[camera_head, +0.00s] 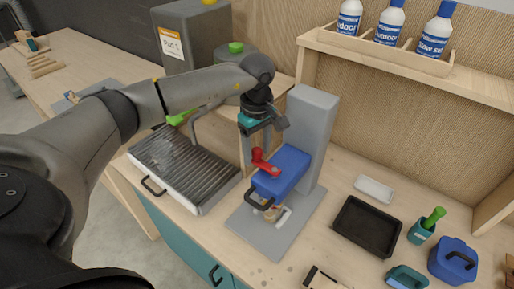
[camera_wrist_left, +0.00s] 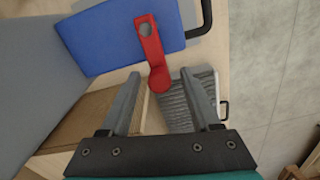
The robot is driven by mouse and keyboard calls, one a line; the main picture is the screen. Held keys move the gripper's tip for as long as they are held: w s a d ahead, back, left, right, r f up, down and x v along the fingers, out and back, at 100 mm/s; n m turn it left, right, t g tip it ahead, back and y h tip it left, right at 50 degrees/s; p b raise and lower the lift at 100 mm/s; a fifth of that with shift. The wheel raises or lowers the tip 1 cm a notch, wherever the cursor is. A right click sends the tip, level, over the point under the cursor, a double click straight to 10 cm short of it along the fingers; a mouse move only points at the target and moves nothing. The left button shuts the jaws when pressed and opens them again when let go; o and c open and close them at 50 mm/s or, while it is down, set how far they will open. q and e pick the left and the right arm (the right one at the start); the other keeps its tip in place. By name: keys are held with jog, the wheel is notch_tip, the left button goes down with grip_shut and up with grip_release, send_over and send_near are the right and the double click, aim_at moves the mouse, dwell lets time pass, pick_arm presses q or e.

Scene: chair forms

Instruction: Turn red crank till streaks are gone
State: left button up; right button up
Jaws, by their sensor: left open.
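My left gripper (camera_head: 260,150) is open and points down at the crank. In the left wrist view its fingers (camera_wrist_left: 160,75) stand either side of the knob, with gaps showing. A small wooden piece (camera_head: 270,212) is under the blue head, partly hidden. I cannot make out any streaks. My right gripper is not in view.
A ribbed grey tray (camera_head: 186,166) with a black handle lies left of the machine. A black tray (camera_head: 367,227), a teal cup with a green handle (camera_head: 423,228) and a blue container (camera_head: 453,262) stand to the right. Bottles (camera_head: 390,22) line the shelf.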

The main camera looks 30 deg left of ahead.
pick_arm(q)
jog(key=shift+f, duration=0.15)
jog(key=shift+c, duration=0.3)
grip_shut()
